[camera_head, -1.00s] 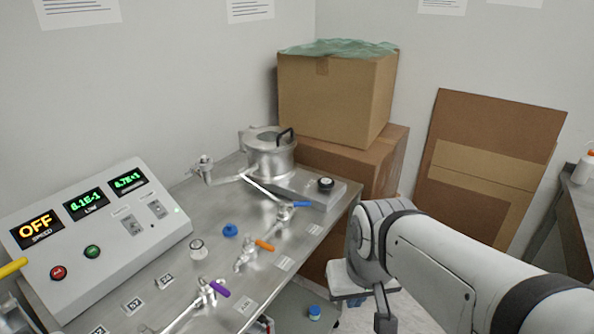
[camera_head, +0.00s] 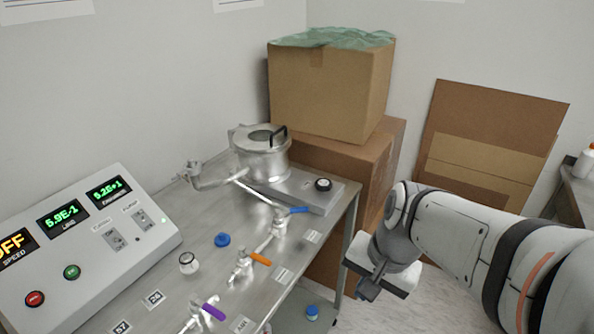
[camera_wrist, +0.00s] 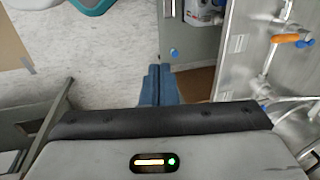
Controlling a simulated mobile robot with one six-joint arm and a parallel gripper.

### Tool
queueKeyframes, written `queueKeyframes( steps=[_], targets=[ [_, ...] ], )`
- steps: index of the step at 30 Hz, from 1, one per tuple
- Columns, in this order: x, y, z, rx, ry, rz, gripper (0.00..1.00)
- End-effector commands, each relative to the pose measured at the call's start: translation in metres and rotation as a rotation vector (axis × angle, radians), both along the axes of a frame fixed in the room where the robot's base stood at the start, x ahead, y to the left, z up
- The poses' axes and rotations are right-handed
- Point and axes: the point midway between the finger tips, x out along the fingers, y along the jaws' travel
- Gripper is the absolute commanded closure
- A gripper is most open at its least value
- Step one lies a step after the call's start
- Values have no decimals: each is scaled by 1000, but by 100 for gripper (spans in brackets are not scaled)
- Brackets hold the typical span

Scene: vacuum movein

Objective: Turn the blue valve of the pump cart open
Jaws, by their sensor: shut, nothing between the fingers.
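The blue valve handle (camera_head: 299,210) sits on a metal pipe fitting on the steel top of the pump cart (camera_head: 330,225), near its right edge. The handle lies crosswise to the pipe running from the chamber, pointing right. My gripper (camera_head: 370,285) is to the right of the cart, beyond its edge and apart from the handle. In the wrist view its blue fingers (camera_wrist: 158,86) are together and empty, over the floor beside the cart. I cannot make out the blue handle surely in the wrist view.
An orange handle (camera_head: 260,259) and a purple handle (camera_head: 214,312) stand nearer on the cart. A blue cap (camera_head: 222,240), a white knob (camera_head: 188,262) and a metal chamber (camera_head: 262,155) are also there. Cardboard boxes (camera_head: 330,95) stand behind.

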Motion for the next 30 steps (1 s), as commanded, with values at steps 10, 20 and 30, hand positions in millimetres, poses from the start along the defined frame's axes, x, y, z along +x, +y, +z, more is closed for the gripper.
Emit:
queueKeyframes(
  steps=[10,20,30],
  targets=[
    [52,37,2,522,561,-1271,100],
    [133,28,12,848,1389,-2319,100],
    [181,0,13,-729,-1599,2141,100]
  ],
)
